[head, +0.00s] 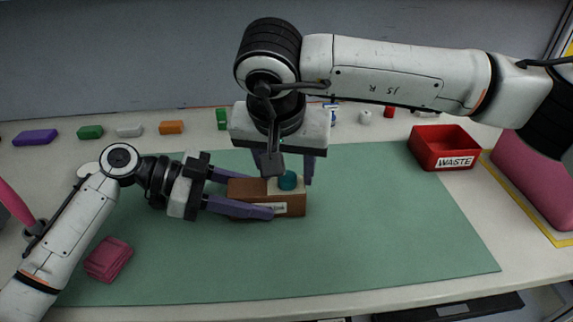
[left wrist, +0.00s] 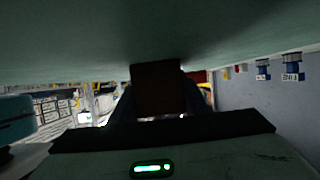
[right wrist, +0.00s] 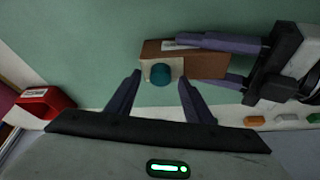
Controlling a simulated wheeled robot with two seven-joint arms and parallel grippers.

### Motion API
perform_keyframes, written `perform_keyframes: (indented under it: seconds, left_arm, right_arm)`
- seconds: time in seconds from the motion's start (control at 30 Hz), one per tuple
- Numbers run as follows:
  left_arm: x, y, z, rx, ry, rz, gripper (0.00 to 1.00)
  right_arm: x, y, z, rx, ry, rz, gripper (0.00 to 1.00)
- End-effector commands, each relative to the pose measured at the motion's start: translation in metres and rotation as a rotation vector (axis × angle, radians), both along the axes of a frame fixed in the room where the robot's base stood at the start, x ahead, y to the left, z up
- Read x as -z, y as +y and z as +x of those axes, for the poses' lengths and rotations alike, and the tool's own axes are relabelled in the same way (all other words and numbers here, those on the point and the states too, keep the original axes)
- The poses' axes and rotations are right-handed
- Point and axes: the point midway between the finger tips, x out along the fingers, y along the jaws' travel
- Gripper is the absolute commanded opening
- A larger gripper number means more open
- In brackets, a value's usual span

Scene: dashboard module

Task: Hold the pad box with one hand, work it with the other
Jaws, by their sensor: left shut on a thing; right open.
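The pad box (head: 290,207) is a brown block with a pale label on its front and a teal knob (head: 287,181) on a cream plate on top. It rests on the green mat (head: 380,230). My left gripper (head: 262,200) is shut on the pad box from the left; the box also shows in the left wrist view (left wrist: 158,88). My right gripper (head: 287,172) is above the box, pointing down. In the right wrist view my right gripper (right wrist: 160,82) is open, its fingers spread on either side of the teal knob (right wrist: 161,75), apart from it.
A red waste bin (head: 445,148) stands at the back right of the mat. A stack of pink pads (head: 108,259) lies at the front left. Small coloured blocks, such as a purple one (head: 35,137) and an orange one (head: 171,127), line the back. The front right mat is clear.

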Motion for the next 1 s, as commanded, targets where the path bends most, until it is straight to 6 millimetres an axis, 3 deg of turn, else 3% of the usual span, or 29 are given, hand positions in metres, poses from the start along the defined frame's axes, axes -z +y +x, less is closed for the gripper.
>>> perform_keyframes:
  seconds: [0.07,0.3,0.73,1.0]
  left_arm:
    - [0.0,0.0,0.0,0.0,0.0,-0.001,0.06]
    - [0.0,0.0,0.0,0.0,0.0,0.0,0.06]
    - [0.0,0.0,0.0,-0.001,0.0,0.0,0.06]
    - [0.0,0.0,0.0,0.0,0.0,0.0,0.06]
  right_arm:
    - [0.0,0.0,0.0,0.0,0.0,0.0,0.46]
    - [0.0,0.0,0.0,0.001,0.0,0.0,0.05]
    - [-0.004,0.0,0.0,0.001,-0.001,0.0,0.04]
    - [-0.024,0.0,0.0,0.001,-0.001,0.001,0.04]
